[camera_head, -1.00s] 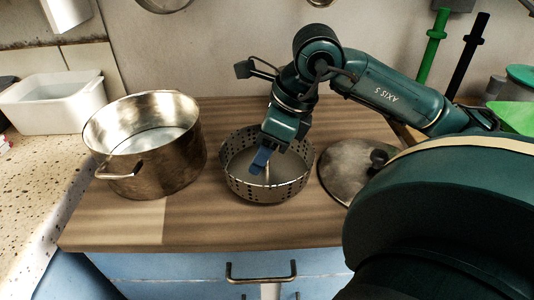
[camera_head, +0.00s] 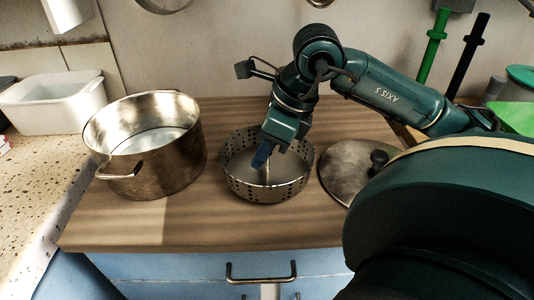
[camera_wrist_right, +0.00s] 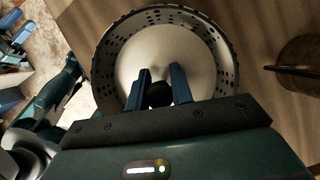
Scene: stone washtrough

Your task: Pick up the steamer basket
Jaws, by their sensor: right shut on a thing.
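The steamer basket (camera_head: 268,190) is a round metal basket with a perforated wall and a thin upright post in its middle. It stands on the wooden counter between the pot and the lid. It also fills the upper middle of the right wrist view (camera_wrist_right: 225,62). My right gripper (camera_head: 262,158) reaches down into it from above. In the right wrist view its blue fingers (camera_wrist_right: 160,88) are shut on the dark round knob (camera_wrist_right: 159,95) of the post. The lower post shows below the fingers in the head view. My left gripper is not in view.
A large metal pot (camera_head: 150,165) stands left of the basket. A metal lid with a dark knob (camera_head: 345,170) lies close on the right. A white tub (camera_head: 50,105) is at the far left. Bare wooden counter (camera_head: 215,225) lies in front.

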